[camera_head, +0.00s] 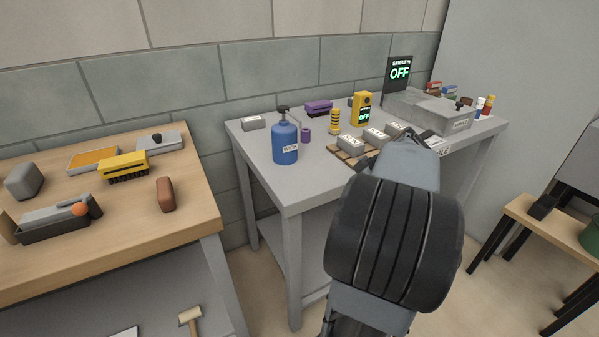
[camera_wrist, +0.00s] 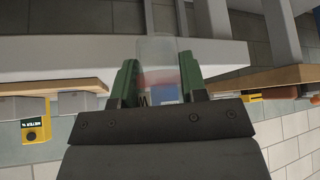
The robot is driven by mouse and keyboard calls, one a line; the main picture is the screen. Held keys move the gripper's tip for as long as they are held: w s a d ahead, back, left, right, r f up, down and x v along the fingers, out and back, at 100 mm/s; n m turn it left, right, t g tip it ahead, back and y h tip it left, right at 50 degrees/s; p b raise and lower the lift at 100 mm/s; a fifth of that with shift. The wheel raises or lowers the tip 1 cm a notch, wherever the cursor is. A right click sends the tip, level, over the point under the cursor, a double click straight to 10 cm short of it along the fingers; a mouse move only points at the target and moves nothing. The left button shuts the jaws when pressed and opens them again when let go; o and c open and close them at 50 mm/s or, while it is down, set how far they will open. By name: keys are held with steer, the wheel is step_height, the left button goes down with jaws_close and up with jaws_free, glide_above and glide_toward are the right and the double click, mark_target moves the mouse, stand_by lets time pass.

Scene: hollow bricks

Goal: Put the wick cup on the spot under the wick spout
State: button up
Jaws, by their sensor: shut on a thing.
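In the wrist view my gripper (camera_wrist: 158,68), with green fingers, is shut on a clear cup (camera_wrist: 157,48). The cup has a pinkish band low between the fingers, and I take it to be the wick cup. In the head view my own arm hides the gripper and cup. I cannot pick out the wick spout or the spot under it. A grey basin (camera_head: 432,110) stands at the back right of the grey table (camera_head: 255,158), beside a dark display (camera_head: 399,72) reading OFF.
A blue pump bottle (camera_head: 285,142), a yellow meter (camera_head: 361,109), a yellow ribbed cylinder (camera_head: 335,121) and a purple brush (camera_head: 319,108) stand on the grey table. Grey blocks (camera_head: 351,145) sit on a wooden rack. A wooden bench (camera_head: 135,217) with tools is at left.

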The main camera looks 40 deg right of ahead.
steer(key=shift+s+d+r+n, duration=0.15)
steer(key=shift+d+r+n, duration=0.15)
steer(key=shift+r, duration=0.35)
steer(key=shift+r+y, duration=0.2)
steer(key=shift+y, duration=0.1)
steer(key=shift+n, duration=0.3)
steer(key=w+a, duration=0.2)
steer(key=w, duration=0.3)
steer(key=w+a, duration=0.2)
steer(key=w, duration=0.3)
steer(key=w+a, duration=0.2)
steer(key=w, duration=0.4)
steer(key=shift+a+r+b, duration=0.1)
steer(key=shift+a+b, duration=0.2)
steer(key=shift+a, duration=0.05)
steer(key=shift+w+f, duration=0.3)
steer(key=shift+s, duration=0.1)
steer(key=shift+f+b, duration=0.2)
steer(key=shift+b, duration=0.2)
steer(key=o, duration=0.9)
steer(key=shift+r, duration=0.1)
